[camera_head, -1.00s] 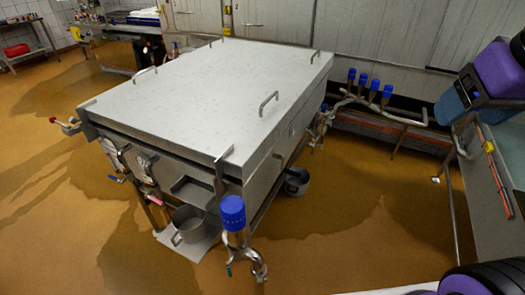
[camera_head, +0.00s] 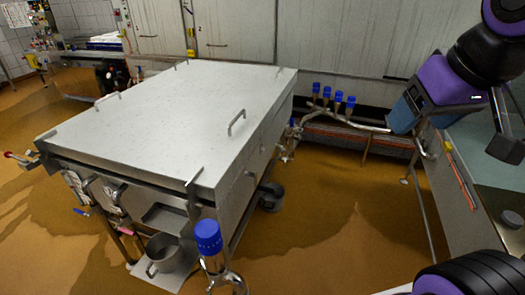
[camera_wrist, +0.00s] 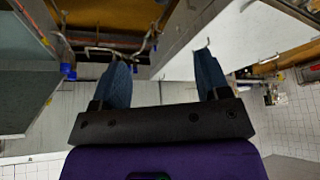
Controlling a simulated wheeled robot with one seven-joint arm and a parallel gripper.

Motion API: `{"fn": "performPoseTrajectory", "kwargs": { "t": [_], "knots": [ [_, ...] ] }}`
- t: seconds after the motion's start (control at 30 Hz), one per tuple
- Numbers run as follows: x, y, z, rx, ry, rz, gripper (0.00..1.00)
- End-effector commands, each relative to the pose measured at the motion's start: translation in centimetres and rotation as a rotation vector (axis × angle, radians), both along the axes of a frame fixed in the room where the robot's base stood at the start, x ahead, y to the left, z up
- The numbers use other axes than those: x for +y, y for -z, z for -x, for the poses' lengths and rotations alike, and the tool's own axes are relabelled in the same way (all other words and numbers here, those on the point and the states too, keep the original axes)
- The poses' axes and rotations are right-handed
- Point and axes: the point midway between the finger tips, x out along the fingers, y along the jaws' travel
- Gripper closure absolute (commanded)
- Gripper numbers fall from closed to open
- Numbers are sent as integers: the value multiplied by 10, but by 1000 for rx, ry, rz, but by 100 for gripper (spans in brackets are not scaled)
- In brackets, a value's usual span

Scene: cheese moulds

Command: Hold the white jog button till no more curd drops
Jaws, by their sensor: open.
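My gripper (camera_wrist: 163,75) shows in the wrist view with its two blue fingers well apart and nothing between them. In the head view my gripper (camera_head: 403,114) is at the upper right, in front of the far wall and close to the end of a grey bench. I cannot make out a white jog button in either view. No curd and no dropping curd can be seen.
A large lidded steel vat (camera_head: 190,125) fills the left and middle. A steel pot (camera_head: 165,258) stands below its near end. Pipes with blue caps (camera_head: 335,98) run along the wall. The grey bench (camera_head: 480,205) borders the right. Wet brown floor (camera_head: 330,225) lies open between.

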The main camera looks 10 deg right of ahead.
Motion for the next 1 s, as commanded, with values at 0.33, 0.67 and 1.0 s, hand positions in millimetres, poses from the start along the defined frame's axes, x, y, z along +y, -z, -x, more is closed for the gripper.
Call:
{"fn": "performPoseTrajectory", "kwargs": {
  "t": [0.33, 0.67, 1.0],
  "knots": [
    [0, 0, 0, 0, 0, 0, 38],
    [0, 0, 0, 0, 0, 0, 100],
    [0, 0, 0, 0, 0, 0, 100]
  ]
}}
